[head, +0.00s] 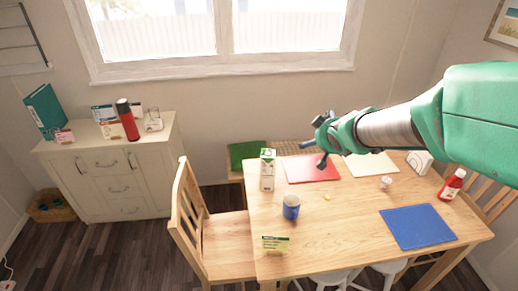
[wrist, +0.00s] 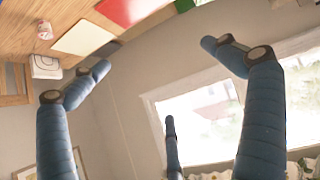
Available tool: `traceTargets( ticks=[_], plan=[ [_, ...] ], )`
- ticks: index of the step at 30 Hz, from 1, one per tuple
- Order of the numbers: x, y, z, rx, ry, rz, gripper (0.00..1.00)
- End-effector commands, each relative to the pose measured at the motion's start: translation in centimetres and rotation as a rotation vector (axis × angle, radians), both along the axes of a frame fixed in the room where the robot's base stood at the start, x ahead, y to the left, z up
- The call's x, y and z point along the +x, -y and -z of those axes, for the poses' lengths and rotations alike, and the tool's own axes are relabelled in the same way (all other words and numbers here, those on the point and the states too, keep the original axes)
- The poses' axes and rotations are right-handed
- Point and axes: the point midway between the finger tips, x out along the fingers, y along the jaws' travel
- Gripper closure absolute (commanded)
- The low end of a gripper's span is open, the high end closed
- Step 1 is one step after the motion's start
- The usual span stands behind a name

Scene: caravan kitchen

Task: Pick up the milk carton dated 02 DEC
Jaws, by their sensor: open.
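A tall white and green carton (head: 267,170) stands upright at the left back part of the wooden table, beside the red mat; it looks like the milk carton. Its date is too small to read. No second such carton shows in the head view. My gripper (head: 320,141) is in the air over the back of the table, to the right of the carton and apart from it. In the wrist view its blue fingers (wrist: 160,75) are spread wide with nothing between them. The carton does not show in the wrist view.
A blue mug (head: 291,207) and a small yellow-green box (head: 275,245) are near the carton. A red mat (head: 312,170), blue mat (head: 418,227), small jar (head: 386,183) and ketchup bottle (head: 452,184) lie rightward. A chair (head: 222,240) stands at the table's left.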

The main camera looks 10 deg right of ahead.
Motion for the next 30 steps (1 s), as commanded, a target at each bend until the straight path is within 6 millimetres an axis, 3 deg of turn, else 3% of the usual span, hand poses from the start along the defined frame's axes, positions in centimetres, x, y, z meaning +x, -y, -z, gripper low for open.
traceTargets(
  ticks=[6, 15, 23, 30],
  plan=[
    [5.9, 0.2, 4.0, 0.007, 0.051, -0.096, 0.0],
    [11.5, -0.8, 10.9, 0.066, 0.115, -0.251, 0.0],
    [13.7, -2.8, 17.9, 0.17, 0.155, -0.394, 0.0],
    [13.4, -4.7, 23.5, 0.286, 0.183, -0.508, 0.0]
  ],
)
